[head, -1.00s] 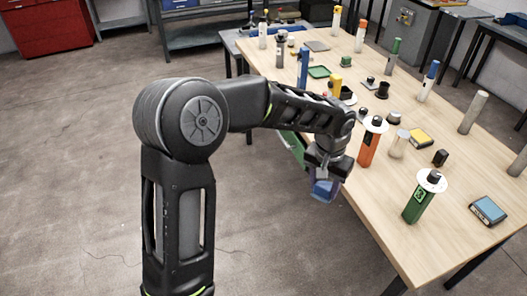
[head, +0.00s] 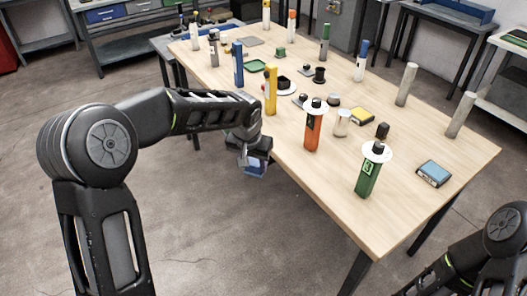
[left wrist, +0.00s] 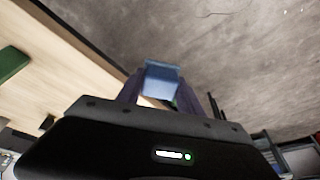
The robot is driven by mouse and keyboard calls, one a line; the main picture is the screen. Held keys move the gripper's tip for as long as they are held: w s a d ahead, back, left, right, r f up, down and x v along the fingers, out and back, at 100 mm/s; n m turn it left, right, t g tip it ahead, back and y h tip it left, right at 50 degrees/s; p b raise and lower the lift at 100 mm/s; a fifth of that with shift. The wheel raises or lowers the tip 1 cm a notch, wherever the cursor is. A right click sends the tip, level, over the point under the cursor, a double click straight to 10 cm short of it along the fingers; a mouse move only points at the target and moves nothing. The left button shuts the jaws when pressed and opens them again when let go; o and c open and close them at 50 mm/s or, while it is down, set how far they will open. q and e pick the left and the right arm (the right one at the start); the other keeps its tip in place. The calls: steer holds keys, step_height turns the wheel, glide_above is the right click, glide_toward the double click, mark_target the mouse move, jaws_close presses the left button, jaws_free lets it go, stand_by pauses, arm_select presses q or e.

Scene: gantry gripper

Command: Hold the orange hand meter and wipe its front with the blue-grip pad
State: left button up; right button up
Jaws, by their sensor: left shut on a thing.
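The orange hand meter (head: 313,130) stands upright on the table, with a white disc and a dark knob at its top. My left gripper (head: 252,152) is off the table's left edge, left of the meter and apart from it. It is shut on the blue-grip pad (head: 256,166), which hangs over the floor. In the left wrist view the pad's blue grip (left wrist: 161,80) sits between the two fingers; the pad's wiping face cannot be made out. Part of my right arm shows at the lower right; its gripper is out of view.
On the wooden table (head: 330,205), a green meter (head: 368,172) stands right of the orange one, and a yellow one (head: 270,90) stands near the left edge. A blue-topped box (head: 434,173) lies at the right. Several upright cylinders stand farther back. The near table corner is clear.

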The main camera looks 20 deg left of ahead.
arm_select(q)
steer(key=w+a+m+t+h+b, duration=0.2)
steer(key=w+m+t+h+b, duration=0.15)
steer(key=w+t+b, duration=0.6)
steer(key=s+d+m+h+b, duration=0.1)
steer(key=m+h+b, duration=0.1)
steer(key=s+d+r+m+t+h+b, duration=0.1)
steer(key=h+b, duration=0.1)
steer(key=h, duration=0.1)
steer(key=s+d+r+m+t+h+b, duration=0.1)
steer(key=m+h+b, duration=0.1)
steer(key=h+b, duration=0.1)
steer(key=shift+s+d+m+t, duration=0.15)
steer(key=shift+s+m+t, duration=0.1)
steer(key=shift+s+m, duration=0.1)
steer(key=shift+w, duration=0.1)
steer(key=shift+f+x, duration=0.1)
steer(key=shift+x, duration=1.1)
steer(key=shift+f+x, duration=0.15)
steer(key=shift+x, duration=1.05)
steer(key=shift+d+r, duration=0.1)
